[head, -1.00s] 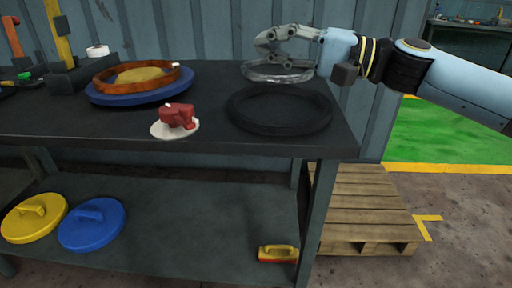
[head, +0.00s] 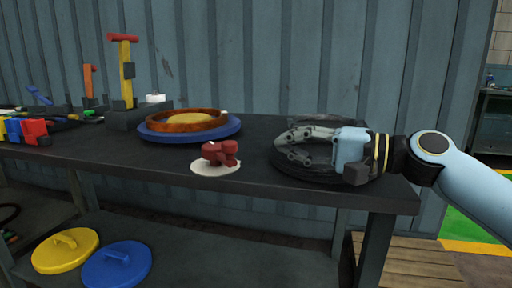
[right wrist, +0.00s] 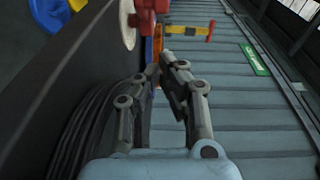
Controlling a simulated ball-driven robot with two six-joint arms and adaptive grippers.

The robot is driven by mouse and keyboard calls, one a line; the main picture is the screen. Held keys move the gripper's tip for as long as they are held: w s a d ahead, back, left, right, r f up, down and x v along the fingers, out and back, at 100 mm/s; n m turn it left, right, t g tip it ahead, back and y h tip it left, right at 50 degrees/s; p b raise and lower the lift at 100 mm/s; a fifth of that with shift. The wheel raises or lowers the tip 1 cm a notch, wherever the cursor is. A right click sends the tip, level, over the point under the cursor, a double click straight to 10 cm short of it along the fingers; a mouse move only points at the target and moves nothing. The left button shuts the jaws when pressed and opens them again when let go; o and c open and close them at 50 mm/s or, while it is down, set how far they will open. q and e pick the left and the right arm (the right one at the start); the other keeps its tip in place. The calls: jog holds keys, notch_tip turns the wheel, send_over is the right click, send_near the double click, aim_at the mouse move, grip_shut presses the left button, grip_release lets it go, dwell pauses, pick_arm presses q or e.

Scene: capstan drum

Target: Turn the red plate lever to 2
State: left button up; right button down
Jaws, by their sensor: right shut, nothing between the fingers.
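The red lever (head: 221,152) is a chunky red piece on a small white round plate (head: 203,168) near the bench's front edge, in the middle of the head view. I cannot read any numbers on the plate. In the right wrist view the red lever (right wrist: 148,10) is at the top, ahead of the fingers, with the white plate (right wrist: 127,27) beside it. My right gripper (head: 284,142) is shut and empty, to the right of the lever and apart from it, in front of or over the black ring. My left gripper is out of view.
The black ring (head: 300,172) lies on the bench under my right gripper. A blue disc (head: 150,133) with a brown ring is behind the lever to the left. A yellow post with a red top (head: 124,75) stands behind it. Yellow and blue lids (head: 116,268) lie on the lower shelf.

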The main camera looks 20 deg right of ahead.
send_near(219, 153)
jog(key=w, duration=0.1)
jog(key=w+r, duration=0.1)
jog(key=w, duration=0.1)
jog(key=shift+a+r, duration=0.2)
jog(key=shift+r, duration=0.15)
jog(key=shift+a, duration=0.5)
pick_arm(q)
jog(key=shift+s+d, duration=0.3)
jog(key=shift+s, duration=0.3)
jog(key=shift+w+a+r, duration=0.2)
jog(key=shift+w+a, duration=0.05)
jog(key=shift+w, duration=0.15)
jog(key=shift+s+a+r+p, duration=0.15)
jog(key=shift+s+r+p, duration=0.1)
jog(key=shift+p, duration=0.3)
pick_arm(e)
jog(key=shift+s+a+m+t+h, duration=0.15)
jog(key=shift+m+t+h, duration=0.15)
